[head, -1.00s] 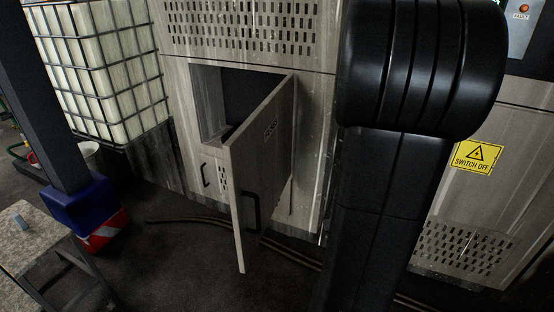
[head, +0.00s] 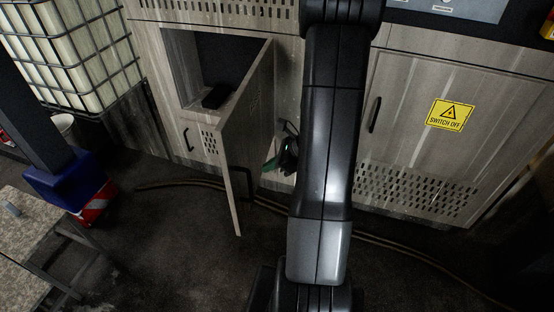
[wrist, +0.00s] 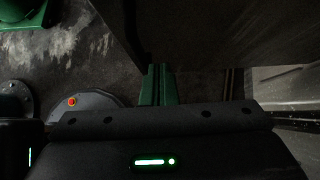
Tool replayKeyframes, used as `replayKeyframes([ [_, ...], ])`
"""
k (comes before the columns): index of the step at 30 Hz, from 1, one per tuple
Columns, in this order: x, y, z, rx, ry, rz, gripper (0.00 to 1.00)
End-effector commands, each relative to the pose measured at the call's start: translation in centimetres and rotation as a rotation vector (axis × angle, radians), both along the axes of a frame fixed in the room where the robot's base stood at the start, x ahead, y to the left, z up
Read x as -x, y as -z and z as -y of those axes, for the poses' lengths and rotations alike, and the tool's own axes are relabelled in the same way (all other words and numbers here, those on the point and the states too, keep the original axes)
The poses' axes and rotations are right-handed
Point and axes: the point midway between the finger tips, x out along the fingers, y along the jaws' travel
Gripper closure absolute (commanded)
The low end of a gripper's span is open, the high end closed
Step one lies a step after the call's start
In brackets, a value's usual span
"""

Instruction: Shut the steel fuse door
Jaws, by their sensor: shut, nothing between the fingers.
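The steel fuse door (head: 250,110) stands wide open in the head view, swung out from the right side of its compartment (head: 225,62). Its outer face, with a dark handle (head: 246,185) low down, faces right. My gripper (head: 270,166) is to the right of the door, on the outer-face side, low and partly hidden behind my arm. In the wrist view its green fingers (wrist: 157,84) are shut together and empty. A dark flat panel (wrist: 215,35), probably the door, lies close beyond the fingertips; I cannot tell if they touch it.
A dark box (head: 216,97) sits inside the open compartment. A closed cabinet door with a yellow "SWITCH OFF" sign (head: 451,115) is at right. Cables (head: 180,183) run along the floor. A caged white tank (head: 75,50) and a table (head: 35,235) are at left.

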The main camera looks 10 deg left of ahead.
Motion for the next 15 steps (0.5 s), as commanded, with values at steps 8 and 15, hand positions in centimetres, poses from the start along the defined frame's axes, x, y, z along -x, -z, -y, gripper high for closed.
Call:
replayKeyframes([
  [8, 0.2, 2.8, -4.3, 0.001, -0.006, 0.001, 1.0],
  [15, 0.3, 2.8, -6.5, 0.001, -0.004, 0.002, 1.0],
])
